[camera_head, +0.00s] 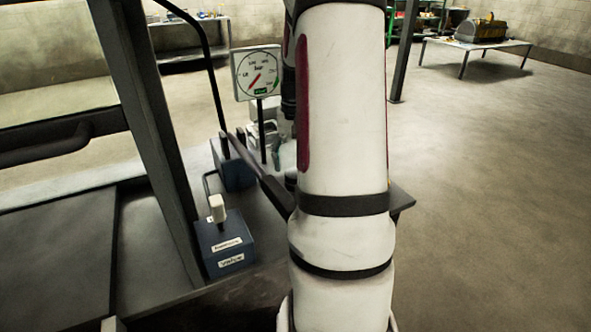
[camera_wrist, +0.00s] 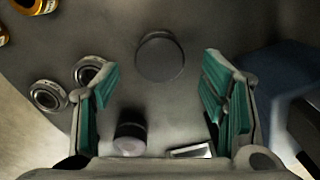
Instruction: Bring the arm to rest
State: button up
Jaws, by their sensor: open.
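My arm rises large and white through the middle of the head view and hides much of what is behind it. In the wrist view, my gripper (camera_wrist: 160,92) is open, with a teal pad on each finger and nothing held between them. Below it is a grey surface (camera_wrist: 195,115). A dark round disc (camera_wrist: 160,57) lies on that surface just beyond the fingertips. A short dark cylinder with a pale end (camera_wrist: 130,138) is nearer, between the fingers in the picture.
Metal rings (camera_wrist: 47,95) lie left of my gripper, and amber-and-silver parts (camera_wrist: 35,5) at upper left. A dial gauge (camera_head: 257,73) and a blue lever box (camera_head: 226,243) stand left of my arm. A dark post (camera_head: 160,130) is further left. Open floor (camera_head: 480,200) lies right.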

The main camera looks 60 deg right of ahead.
jog(key=shift+r, duration=0.95)
jog(key=shift+s, duration=0.1)
